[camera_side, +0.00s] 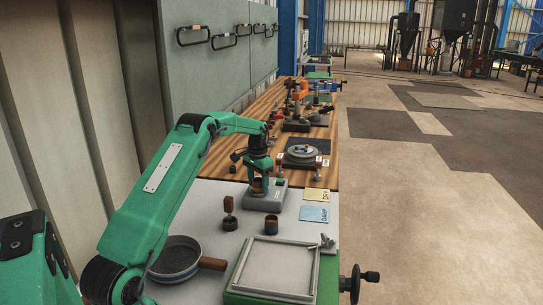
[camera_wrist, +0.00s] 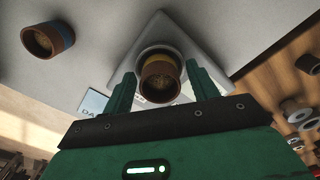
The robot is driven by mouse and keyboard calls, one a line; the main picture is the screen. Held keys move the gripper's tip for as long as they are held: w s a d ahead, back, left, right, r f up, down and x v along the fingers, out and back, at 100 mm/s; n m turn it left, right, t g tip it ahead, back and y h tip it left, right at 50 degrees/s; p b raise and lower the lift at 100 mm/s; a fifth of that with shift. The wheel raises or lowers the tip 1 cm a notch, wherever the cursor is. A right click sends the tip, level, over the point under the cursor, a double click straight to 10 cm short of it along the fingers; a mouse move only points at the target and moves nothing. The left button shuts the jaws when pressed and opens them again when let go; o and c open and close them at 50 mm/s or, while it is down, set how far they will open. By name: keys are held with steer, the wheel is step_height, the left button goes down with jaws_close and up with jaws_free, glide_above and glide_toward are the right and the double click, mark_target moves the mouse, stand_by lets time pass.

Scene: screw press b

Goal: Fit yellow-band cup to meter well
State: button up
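The yellow-band cup (camera_wrist: 161,79) is brown with a yellow ring. In the wrist view it stands at the pale ring of the meter (camera_wrist: 150,25), between my fingers. How deep it sits in the well is hidden by the cup itself. My gripper (camera_wrist: 160,70) is open, with a finger on each side of the cup and a narrow gap showing on both sides. In the side view my gripper (camera_side: 260,177) is low over the grey meter base (camera_side: 264,199), and the cup (camera_side: 258,187) shows just under it.
A blue-band cup (camera_wrist: 48,40) stands apart on the bench, and a dark cup (camera_side: 271,225) shows in the side view. A wooden-handled tamper (camera_side: 229,212), a round pan (camera_side: 177,258), a framed tray (camera_side: 278,268) and two cards (camera_side: 314,214) lie around.

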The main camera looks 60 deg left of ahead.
stand_by(0.3)
steer(key=shift+r, duration=3.95)
steer(key=shift+o, duration=0.3)
steer(key=o, duration=0.7)
steer(key=shift+s+r, duration=0.1)
steer(key=shift+r, duration=0.1)
steer(key=shift+o, duration=0.3)
steer(key=s+d+r+n, duration=0.1)
steer(key=s+r, duration=0.2)
steer(key=r, duration=0.3)
steer(key=s+r+n, duration=0.2)
steer(key=s+r, duration=0.1)
steer(key=r, duration=0.3)
steer(key=shift+d, duration=0.35)
steer(key=s+d+r+n, duration=0.4)
steer(key=s+r, duration=0.4)
steer(key=r, duration=0.3)
steer(key=shift+s+d, duration=0.15)
steer(key=shift+s, duration=0.15)
steer(key=shift+f, duration=0.15)
